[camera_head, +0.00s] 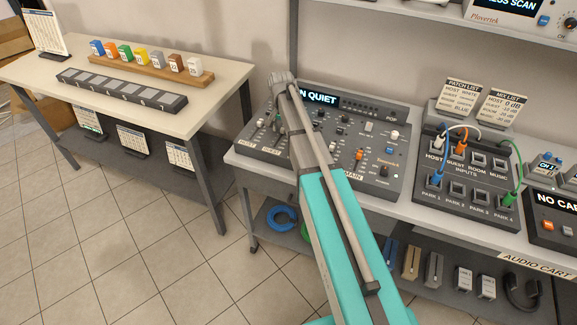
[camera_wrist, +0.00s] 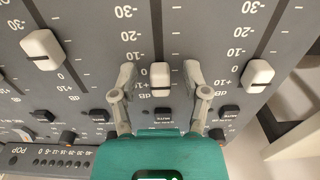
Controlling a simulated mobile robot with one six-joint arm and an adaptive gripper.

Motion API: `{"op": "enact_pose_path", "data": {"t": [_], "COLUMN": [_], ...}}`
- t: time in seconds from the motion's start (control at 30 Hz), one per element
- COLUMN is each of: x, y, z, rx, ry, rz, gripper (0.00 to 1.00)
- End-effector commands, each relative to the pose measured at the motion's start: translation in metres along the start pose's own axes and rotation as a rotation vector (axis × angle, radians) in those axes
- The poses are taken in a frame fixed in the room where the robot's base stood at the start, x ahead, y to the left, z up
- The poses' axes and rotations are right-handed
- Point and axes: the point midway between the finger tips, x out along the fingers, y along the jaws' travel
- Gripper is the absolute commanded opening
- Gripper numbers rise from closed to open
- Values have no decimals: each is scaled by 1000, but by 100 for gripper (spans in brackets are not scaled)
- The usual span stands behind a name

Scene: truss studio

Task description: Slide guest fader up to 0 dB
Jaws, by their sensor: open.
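The grey mixer (camera_head: 345,172) stands on the bench in the head view, with HOST and GUEST labels near its front left. My arm covers part of it and hides my gripper there. In the wrist view, my gripper (camera_wrist: 160,82) is open, one finger on each side of a white fader cap (camera_wrist: 160,75). The cap sits close to the 0 end of its scale; its exact mark is hard to read. I cannot see a channel name there, so I cannot tell whether it is the guest fader. Whether the fingers touch the cap is unclear.
Other white fader caps stand left (camera_wrist: 42,48) and right (camera_wrist: 257,75) of the fingers. Small dark buttons lie near the fingers. Right of the mixer is a patch panel (camera_head: 464,182) with cables and a mix list card (camera_head: 503,107), whose smaller lines are unclear.

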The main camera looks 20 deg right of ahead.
Motion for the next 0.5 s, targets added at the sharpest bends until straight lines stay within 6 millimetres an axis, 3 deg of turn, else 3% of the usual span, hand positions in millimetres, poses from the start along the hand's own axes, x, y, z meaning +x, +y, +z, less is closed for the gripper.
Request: {"op": "enact_pose_path", "data": {"t": [0.43,0.5], "x": [0,-9], "y": [2,0], "z": [60,59], "rx": [-1,1], "ry": [0,0], "rz": [0,0], "gripper": [60,60]}}
